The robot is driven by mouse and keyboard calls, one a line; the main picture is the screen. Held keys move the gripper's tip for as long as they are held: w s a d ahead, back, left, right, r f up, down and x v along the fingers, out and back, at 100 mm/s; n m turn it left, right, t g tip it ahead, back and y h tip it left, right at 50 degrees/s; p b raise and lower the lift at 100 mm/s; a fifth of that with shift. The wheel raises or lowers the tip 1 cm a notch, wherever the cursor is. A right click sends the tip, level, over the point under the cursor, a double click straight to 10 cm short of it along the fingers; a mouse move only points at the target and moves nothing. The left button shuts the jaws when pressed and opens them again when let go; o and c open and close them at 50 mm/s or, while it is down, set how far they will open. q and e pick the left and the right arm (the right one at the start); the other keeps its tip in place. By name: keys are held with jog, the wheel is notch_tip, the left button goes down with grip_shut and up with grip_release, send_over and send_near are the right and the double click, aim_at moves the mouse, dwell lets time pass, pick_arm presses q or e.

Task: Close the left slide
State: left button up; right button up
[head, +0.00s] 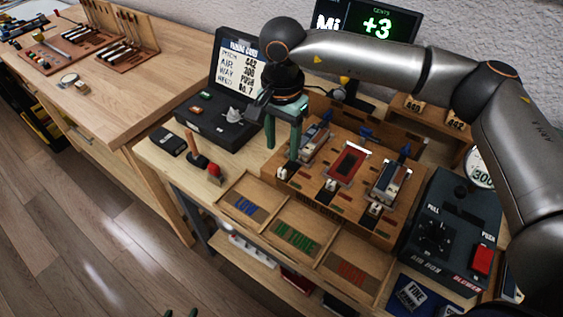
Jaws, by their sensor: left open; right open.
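A wooden block (318,196) on the bench carries three slide units in a row. The left slide (314,143) is grey, with a blue piece behind it and a small pale-and-black piece (282,174) at its front. The middle unit (348,163) is red and the right unit (390,181) is grey. My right gripper (283,146) reaches in from the right, its green fingers open and pointing down just left of the left slide. I cannot tell whether a finger touches it. My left gripper (180,313) shows only its green fingertips at the bottom edge, apart and empty.
Trays (283,217) marked LOW, IN TUNE and HIGH lie in front of the block. A dark blower box (452,225) stands right, an open black case (211,120) back left. My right arm spans above the block.

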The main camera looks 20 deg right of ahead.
aim_at(282, 170)
notch_tip(282, 170, down, 8)
jog(key=shift+w+r+p, duration=0.1)
jog(key=shift+p, duration=0.3)
jog(key=shift+c, duration=0.2)
grip_shut()
dwell(1.0)
